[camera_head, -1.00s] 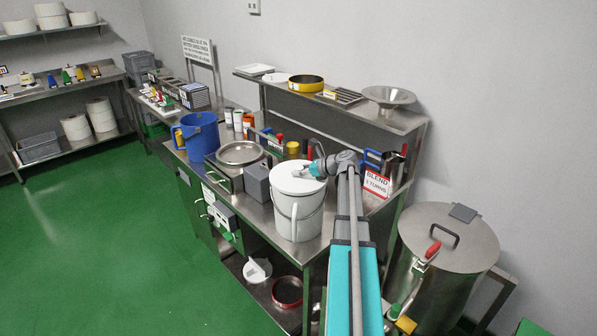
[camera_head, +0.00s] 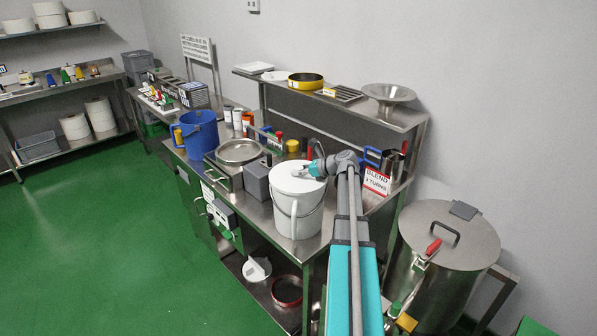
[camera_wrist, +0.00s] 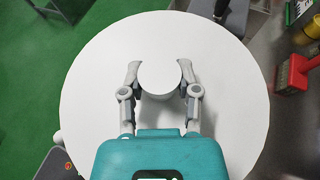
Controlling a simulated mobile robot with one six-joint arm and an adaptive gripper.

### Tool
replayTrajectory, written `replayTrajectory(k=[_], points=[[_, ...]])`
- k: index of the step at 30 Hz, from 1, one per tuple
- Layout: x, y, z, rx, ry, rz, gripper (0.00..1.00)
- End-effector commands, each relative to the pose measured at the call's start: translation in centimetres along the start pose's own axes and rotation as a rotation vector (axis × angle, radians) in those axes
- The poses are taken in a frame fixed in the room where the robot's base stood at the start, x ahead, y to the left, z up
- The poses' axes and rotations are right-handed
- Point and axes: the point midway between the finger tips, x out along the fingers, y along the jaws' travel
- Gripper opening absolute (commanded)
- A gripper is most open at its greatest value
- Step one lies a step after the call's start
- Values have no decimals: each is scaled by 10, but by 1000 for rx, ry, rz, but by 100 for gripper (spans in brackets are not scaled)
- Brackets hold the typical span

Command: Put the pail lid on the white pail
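The white pail (camera_head: 297,222) stands upright on the steel bench, its handle hanging down the near side. The white, round pail lid (camera_head: 285,184) lies flat over the pail's top; whether it is fully seated cannot be told. In the wrist view the lid (camera_wrist: 95,100) fills the middle as a disc with a round knob. My gripper (camera_head: 307,170) is at the lid's knob. In the wrist view its two fingers (camera_wrist: 160,76) are on either side of the knob and appear to touch it. The pail's rim is hidden under the lid in the wrist view.
A grey box (camera_head: 256,181), a round steel pan (camera_head: 238,151) and a blue bucket (camera_head: 199,131) stand left of the pail. A red-lettered sign (camera_head: 377,181) is to the right. A raised steel shelf (camera_head: 340,108) runs behind. A large steel drum (camera_head: 440,250) stands at right.

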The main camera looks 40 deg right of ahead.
Motion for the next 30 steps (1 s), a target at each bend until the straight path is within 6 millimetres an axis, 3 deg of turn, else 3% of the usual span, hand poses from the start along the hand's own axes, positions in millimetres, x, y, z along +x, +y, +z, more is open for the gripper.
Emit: replayTrajectory(k=[1,6,20,30], points=[[0,0,0,0,0,0,52],[0,0,0,0,0,0,82],[0,0,2,-1,1,1,82],[-6,1,17,-1,1,1,82]])
